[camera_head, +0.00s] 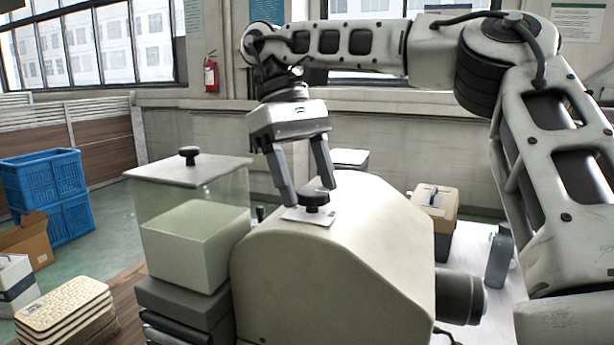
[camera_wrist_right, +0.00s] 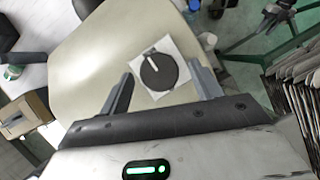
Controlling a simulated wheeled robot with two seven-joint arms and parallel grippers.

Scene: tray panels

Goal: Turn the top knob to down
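The top knob (camera_head: 314,199) is a black round dial on a white square plate (camera_head: 293,215) on top of a beige machine housing (camera_head: 330,265). In the right wrist view the knob (camera_wrist_right: 158,72) shows a white pointer line running up and slightly left from its middle. My right gripper (camera_head: 310,195) points down over the knob, its fingers open to either side. In the right wrist view the open fingers (camera_wrist_right: 165,82) stand apart from the knob, which lies between and slightly beyond their tips. My left gripper is not in view.
A clear box with a black-knobbed lid (camera_head: 190,168) stands left of the housing. A beige-and-dark case (camera_head: 434,205) is behind it at right. A dark cylinder (camera_head: 460,296) sticks out of the housing's right side. Blue crates (camera_head: 45,180) stand far left.

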